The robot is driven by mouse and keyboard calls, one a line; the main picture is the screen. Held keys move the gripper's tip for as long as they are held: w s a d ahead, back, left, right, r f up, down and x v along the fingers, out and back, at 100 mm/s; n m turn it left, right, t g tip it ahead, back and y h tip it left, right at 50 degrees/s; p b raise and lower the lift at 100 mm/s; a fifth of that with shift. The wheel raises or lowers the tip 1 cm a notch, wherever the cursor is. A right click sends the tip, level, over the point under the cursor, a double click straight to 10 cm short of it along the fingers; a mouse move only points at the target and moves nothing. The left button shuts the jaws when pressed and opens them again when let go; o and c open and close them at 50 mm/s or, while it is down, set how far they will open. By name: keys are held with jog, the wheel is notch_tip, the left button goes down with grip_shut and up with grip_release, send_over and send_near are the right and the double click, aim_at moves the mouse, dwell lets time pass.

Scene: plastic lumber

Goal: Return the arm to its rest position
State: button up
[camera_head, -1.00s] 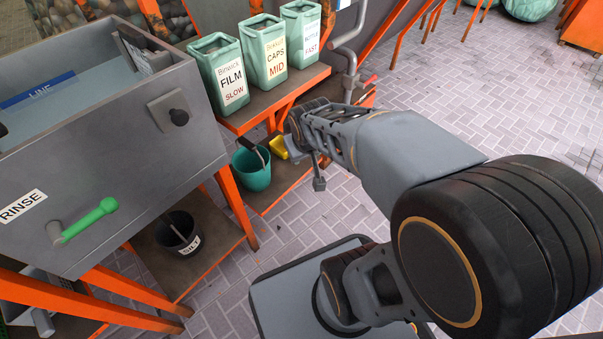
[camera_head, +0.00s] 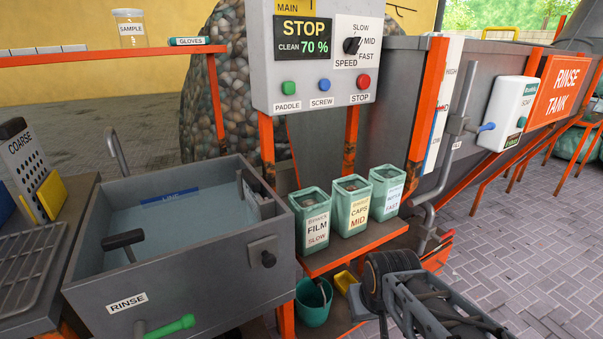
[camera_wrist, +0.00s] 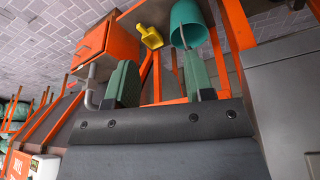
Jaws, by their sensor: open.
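My arm (camera_head: 435,300) shows at the lower right of the head view, a grey link with a round black joint at its far end. It reaches in front of the lower part of the bin shelf. My gripper's fingers cannot be made out in the head view. In the wrist view my gripper (camera_wrist: 160,78) has two green fingers standing apart beyond its dark body. The space between them is empty, so it is open and holds nothing.
Three green bins (camera_head: 351,206) stand on an orange-edged shelf (camera_head: 350,250) close to my arm. A teal bucket (camera_head: 313,303) and a yellow scoop (camera_head: 345,281) are below. The rinse sink (camera_head: 190,292) is left. Paved floor (camera_head: 500,235) at right is open.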

jog(key=w+r+p+v, duration=0.1)
jog(key=w+p+v, duration=0.2)
jog(key=p+v, duration=1.1)
jog(key=w+r+p+v, duration=0.1)
jog(key=w+p+v, duration=0.3)
jog(key=p+v, duration=1)
jog(key=shift+v, duration=1.8)
jog(key=shift+w, duration=0.1)
